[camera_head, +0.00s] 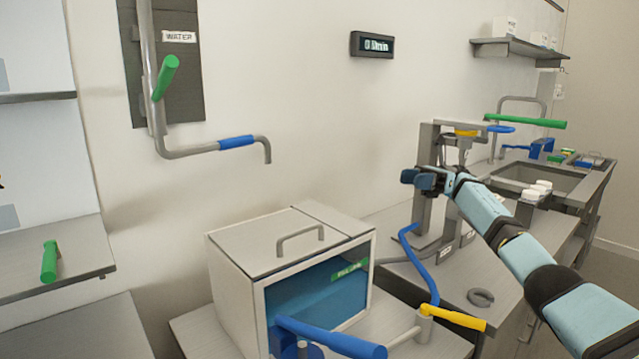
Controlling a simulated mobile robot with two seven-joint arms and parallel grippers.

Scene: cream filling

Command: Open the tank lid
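The tank (230,290) is a light grey box with a clear front window, and blue shows through the window. Its flat lid (255,245) lies closed on top and has a grey bar handle (300,236). My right arm comes in from the lower right. My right gripper (408,177) is well to the right of the tank and above the lid's height in the picture, in front of a grey stand. It does not touch the lid, and its fingers are too small to tell open from shut. My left gripper is not in view.
A wall pipe (200,150) with green and blue grips hangs above left. A sink bench (545,182) is at the back right. The space above the lid is free.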

